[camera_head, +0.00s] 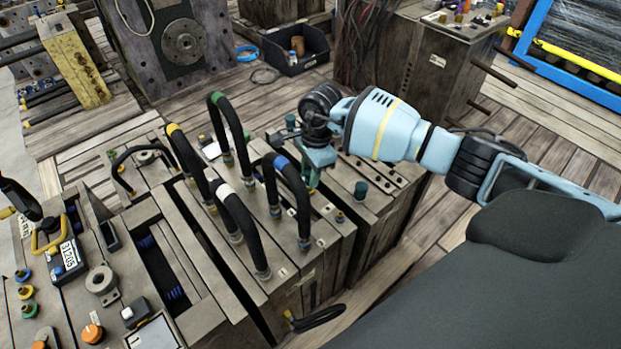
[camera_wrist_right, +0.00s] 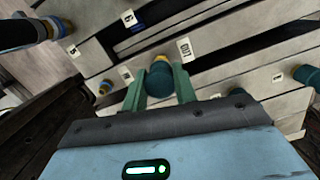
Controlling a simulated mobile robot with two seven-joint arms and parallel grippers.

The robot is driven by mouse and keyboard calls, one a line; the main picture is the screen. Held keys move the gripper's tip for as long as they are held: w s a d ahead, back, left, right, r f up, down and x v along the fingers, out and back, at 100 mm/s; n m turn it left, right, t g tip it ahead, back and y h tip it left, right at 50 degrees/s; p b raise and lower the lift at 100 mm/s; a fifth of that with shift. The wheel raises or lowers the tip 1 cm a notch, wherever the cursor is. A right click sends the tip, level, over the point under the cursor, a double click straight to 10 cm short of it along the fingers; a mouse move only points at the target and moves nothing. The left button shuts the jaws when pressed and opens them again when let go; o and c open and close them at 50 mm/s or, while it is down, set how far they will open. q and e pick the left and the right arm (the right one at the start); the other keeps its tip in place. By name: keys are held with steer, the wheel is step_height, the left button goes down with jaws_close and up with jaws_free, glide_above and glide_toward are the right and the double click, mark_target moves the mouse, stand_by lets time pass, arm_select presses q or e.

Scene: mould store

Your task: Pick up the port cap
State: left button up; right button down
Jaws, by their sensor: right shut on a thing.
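My right gripper (camera_head: 314,180) reaches down over the top of the mould block in the head view. In the right wrist view its two green fingers (camera_wrist_right: 160,92) are shut on a teal port cap (camera_wrist_right: 159,82). A yellow ring shows at the cap's far end, close to a label reading OUT. I cannot tell whether the cap is still seated or clear of the block. In the head view the held cap is mostly hidden by the gripper. My left gripper is not in view.
Black hoses with blue (camera_head: 289,180), white and green bands arch close left of my right gripper. Another teal cap (camera_head: 361,190) stands on the block to its right. A black bin (camera_head: 292,55) lies behind on the planks.

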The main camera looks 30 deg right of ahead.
mark_target(308, 172)
step_height(308, 172, up, 6)
steer(key=shift+r, duration=0.5)
